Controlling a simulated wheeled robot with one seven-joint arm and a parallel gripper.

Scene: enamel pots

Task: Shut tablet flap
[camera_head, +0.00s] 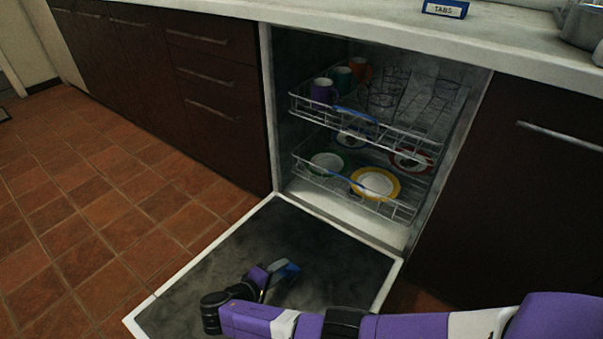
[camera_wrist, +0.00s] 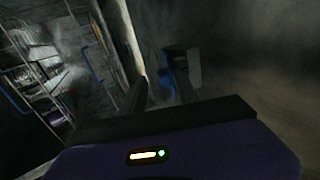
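The dishwasher door (camera_head: 330,245) is folded down with its dark inner face up. A small blue tablet flap (camera_head: 287,270) stands raised from that face, right beside my gripper (camera_head: 272,280). In the wrist view the blue of the flap (camera_wrist: 195,76) shows behind and beside the right fingertip. My gripper (camera_wrist: 160,85) has its two dark fingers apart, with nothing clearly held between them. I cannot tell whether a finger touches the flap. The tablet compartment is mostly hidden by the gripper and dim light.
The upper rack (camera_head: 375,125) holds cups and glasses, and the lower rack (camera_head: 340,190) holds plates; both sit inside the dishwasher. A blue tabs box (camera_head: 445,8) is on the counter (camera_head: 380,30). Dark cabinets flank the opening. Tiled floor (camera_head: 100,190) lies clear at left.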

